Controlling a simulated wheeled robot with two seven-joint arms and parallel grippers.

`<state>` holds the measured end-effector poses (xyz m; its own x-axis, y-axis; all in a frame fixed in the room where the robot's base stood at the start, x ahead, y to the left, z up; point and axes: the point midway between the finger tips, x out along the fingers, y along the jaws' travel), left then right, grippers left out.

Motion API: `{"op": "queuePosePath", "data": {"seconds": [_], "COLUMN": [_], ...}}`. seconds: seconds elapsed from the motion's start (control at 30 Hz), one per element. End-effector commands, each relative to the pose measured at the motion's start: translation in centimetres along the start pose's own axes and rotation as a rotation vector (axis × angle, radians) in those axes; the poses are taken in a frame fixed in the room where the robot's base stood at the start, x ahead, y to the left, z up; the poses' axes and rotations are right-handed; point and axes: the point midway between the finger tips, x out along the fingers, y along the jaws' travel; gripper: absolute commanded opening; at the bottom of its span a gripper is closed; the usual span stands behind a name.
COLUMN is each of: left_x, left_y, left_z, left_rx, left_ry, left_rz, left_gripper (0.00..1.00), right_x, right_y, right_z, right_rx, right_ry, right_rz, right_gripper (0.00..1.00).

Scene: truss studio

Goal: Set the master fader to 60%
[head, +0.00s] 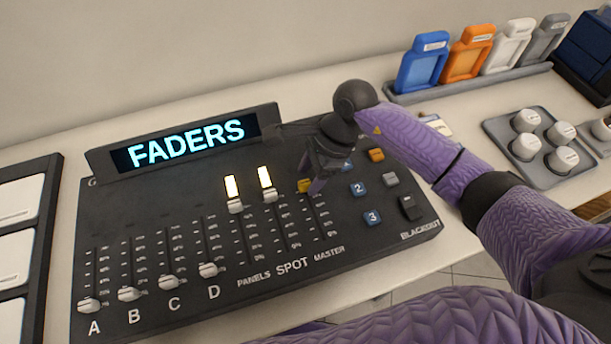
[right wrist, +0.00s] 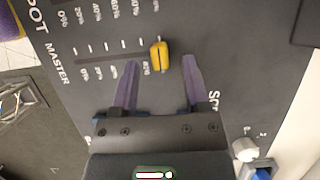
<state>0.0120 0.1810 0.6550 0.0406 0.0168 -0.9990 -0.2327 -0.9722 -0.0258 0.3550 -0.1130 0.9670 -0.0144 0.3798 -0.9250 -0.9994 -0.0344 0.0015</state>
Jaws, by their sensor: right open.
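The master fader's yellow cap (head: 304,186) is on the black BLACKOUT console (head: 185,215), in the rightmost slot above MASTER. In the right wrist view the yellow cap (right wrist: 157,57) is toward the high end of its slot, just past a label that seems to read 80%. My right gripper (head: 314,185) is over the master slot, pointing down. In its wrist view the open fingers (right wrist: 161,62) stand on either side of the cap along the slot, with gaps to it. One finger hides part of the scale. My left gripper is not in view.
White faders A to D (head: 168,282) stand low; the PANELS (head: 235,206) and SPOT (head: 269,195) faders stand higher, left of my gripper. Numbered blue buttons (head: 372,217) lie right of it. The FADERS display (head: 188,142) rises behind. A grey knob tray (head: 541,148) is farther right.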

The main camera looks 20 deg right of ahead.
Motion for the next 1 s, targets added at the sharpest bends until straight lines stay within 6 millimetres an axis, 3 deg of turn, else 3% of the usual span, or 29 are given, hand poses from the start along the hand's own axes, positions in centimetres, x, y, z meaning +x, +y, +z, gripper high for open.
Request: {"op": "queuePosePath", "data": {"seconds": [0.13, 0.4, 0.6, 0.7, 1.0], "left_x": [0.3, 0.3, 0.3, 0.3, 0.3], "left_y": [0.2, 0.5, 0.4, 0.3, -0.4], "left_z": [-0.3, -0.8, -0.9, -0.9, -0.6], "left_rx": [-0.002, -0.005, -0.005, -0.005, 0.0], "left_ry": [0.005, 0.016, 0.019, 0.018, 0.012], "left_rz": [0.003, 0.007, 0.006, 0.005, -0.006], "left_gripper": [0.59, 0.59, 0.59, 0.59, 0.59], "right_x": [1.8, 2.0, 1.9, 1.9, 1.9], "right_y": [0.0, 0.0, 0.0, 0.0, 0.0], "right_z": [0.0, 0.1, 0.1, 0.1, 0.1], "right_rx": [-0.001, 0.0, 0.0, 0.0, 0.0], "right_ry": [-0.002, -0.002, -0.002, -0.002, -0.003], "right_rz": [0.0, -0.001, -0.001, -0.001, -0.001], "right_gripper": [0.59, 0.59, 0.16, 0.0, 0.0]}}
